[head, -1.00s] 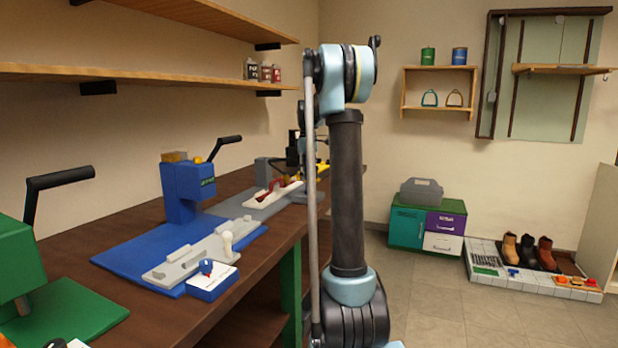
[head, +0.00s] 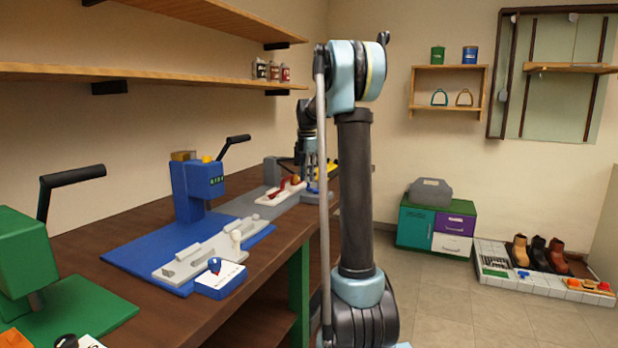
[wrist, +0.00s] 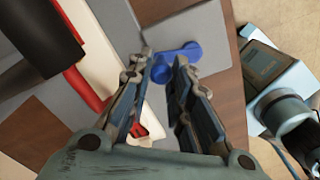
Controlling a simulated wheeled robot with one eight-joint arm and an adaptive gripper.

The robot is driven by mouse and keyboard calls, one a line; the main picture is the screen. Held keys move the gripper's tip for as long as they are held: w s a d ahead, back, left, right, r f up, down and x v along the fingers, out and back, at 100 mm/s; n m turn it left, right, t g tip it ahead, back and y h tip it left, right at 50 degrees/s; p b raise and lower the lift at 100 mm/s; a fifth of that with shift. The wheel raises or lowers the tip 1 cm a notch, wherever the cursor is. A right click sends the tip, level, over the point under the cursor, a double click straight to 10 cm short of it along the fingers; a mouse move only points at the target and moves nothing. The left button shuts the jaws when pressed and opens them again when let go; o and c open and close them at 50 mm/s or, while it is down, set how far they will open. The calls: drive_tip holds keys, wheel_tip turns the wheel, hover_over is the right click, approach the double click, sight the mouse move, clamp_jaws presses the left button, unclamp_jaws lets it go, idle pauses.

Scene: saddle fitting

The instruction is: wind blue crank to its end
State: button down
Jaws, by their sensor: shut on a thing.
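The blue crank (wrist: 190,50) lies on a grey plate, and its rounded knob end (wrist: 160,72) sits between my fingertips in the wrist view. My gripper (wrist: 163,64) is shut on the blue crank at that end. In the head view my gripper (head: 311,178) points down over the far end of the bench, partly hidden by my arm. A bit of blue (head: 317,193) shows just below it.
A cream fixture with a red handle (head: 280,188) lies close to the gripper; the red part (wrist: 80,85) also shows in the wrist view. A blue press (head: 197,188) and green press (head: 25,255) stand nearer on the bench.

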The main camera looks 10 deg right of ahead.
drive_tip(key=shift+s+a+n, duration=0.25)
drive_tip(key=shift+a+n, duration=0.05)
drive_tip(key=shift+n, duration=0.45)
drive_tip(key=shift+s+a+n, duration=0.2)
drive_tip(key=shift+a+n, duration=0.05)
drive_tip(key=shift+n, duration=0.5)
drive_tip(key=shift+s+n, duration=0.25)
drive_tip(key=shift+n, duration=0.25)
drive_tip(key=c, duration=1.4)
unclamp_jaws()
drive_tip(key=shift+c, duration=0.2)
wheel_tip(320, 180, up, 12)
drive_tip(key=shift+w, duration=0.2)
drive_tip(key=shift+f, duration=0.1)
